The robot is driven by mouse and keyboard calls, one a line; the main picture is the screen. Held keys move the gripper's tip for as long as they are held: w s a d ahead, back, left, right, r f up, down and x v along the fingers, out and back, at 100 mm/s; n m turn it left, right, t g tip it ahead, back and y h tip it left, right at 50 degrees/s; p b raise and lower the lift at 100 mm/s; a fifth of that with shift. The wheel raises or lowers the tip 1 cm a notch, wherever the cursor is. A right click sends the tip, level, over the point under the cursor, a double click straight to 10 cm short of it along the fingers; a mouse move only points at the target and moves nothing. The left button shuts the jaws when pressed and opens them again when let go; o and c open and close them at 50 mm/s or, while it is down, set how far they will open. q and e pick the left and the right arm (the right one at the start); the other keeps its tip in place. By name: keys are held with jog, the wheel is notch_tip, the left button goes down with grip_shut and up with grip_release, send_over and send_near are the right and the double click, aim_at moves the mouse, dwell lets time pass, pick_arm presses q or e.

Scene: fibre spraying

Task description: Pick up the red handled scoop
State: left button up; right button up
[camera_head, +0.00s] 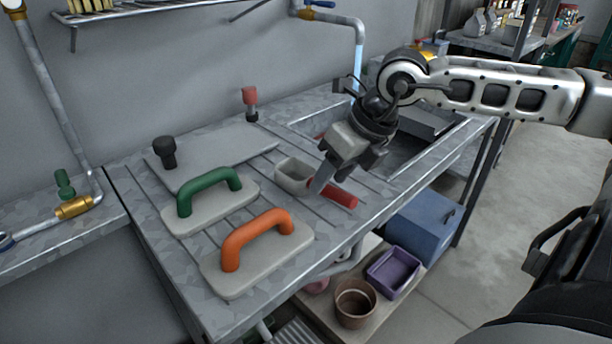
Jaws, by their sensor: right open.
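The red handled scoop (294,172) lies on the grey metal worktop, with its pale square bowl to the left and its red handle (343,198) pointing right toward the front edge. My right gripper (327,182) comes in from the right and hangs just above the scoop, pointing down and to the left. It is open, and one finger shows in front of the stretch between bowl and handle. That finger hides part of the scoop, and I cannot tell whether it touches. My left gripper is not in view.
A green-handled float (208,200) and an orange-handled float (255,250) lie left of the scoop. A sink (405,150) lies behind my right gripper. A black-knobbed tool (165,152) and a red-topped tool (250,103) stand farther back. Pots and bins sit on the shelf below.

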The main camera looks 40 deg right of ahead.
jog(key=shift+f+b, duration=0.4)
jog(key=shift+f, duration=0.2)
jog(key=shift+w+a+f, duration=0.3)
jog(key=shift+w+f, duration=0.1)
jog(key=shift+f, duration=0.1)
grip_shut()
